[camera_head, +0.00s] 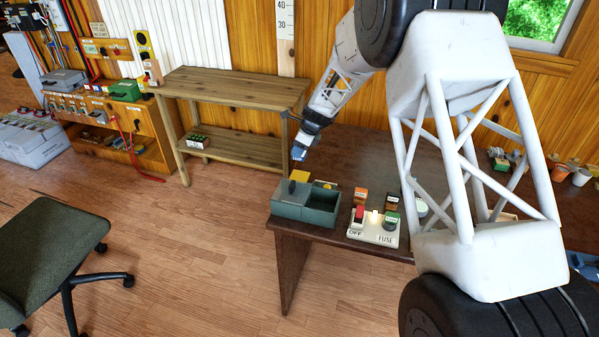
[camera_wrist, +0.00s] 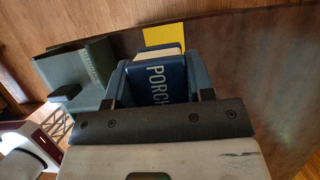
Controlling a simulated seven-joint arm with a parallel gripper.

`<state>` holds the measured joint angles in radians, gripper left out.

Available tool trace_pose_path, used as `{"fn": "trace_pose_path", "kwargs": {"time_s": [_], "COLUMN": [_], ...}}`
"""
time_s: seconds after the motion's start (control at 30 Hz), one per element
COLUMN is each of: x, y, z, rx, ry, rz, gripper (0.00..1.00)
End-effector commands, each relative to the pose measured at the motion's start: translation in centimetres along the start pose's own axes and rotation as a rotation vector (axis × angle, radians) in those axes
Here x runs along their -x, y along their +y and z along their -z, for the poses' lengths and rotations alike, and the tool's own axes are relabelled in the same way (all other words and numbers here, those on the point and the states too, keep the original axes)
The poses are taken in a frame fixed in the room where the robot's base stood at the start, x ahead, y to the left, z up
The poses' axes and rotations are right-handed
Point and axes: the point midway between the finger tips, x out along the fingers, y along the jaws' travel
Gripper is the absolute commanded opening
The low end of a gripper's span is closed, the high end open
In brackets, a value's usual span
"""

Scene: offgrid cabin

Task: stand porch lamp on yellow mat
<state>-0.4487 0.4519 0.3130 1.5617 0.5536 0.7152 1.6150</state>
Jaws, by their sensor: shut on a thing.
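The porch lamp (camera_wrist: 170,82) is a dark blue block with a pale end and white letters reading PORCH. My gripper (camera_wrist: 157,76) is shut on it, with a finger on each side. In the head view the lamp (camera_head: 298,153) is a small blue shape below my gripper (camera_head: 303,143), above the table's far left part. The yellow mat (camera_wrist: 164,36) shows just beyond the lamp in the wrist view. In the head view it (camera_head: 299,176) lies at the table's left edge, behind the grey-green box, partly hidden. The lamp appears apart from the mat.
The grey-green box (camera_head: 322,217) stands at the table's front left corner, close to the mat. A fuse panel (camera_head: 374,238) with switches and small coloured blocks sits to its right. The dark tabletop (camera_head: 352,150) behind them is mostly clear. A wooden shelf (camera_head: 235,86) stands left.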

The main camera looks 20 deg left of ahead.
Motion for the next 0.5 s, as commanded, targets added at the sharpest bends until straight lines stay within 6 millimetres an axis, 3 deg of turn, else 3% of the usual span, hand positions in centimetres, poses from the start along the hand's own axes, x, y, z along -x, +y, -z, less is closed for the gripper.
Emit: {"fn": "trace_pose_path", "kwargs": {"time_s": [0.3, 0.5], "x": [-3.9, -4.9], "y": [0.0, 0.0], "z": [1.6, 2.0], "rx": [-0.001, 0.001], "ry": [0.0, 0.0], "rz": [-0.001, -0.001], "gripper": [0.23, 0.23]}}
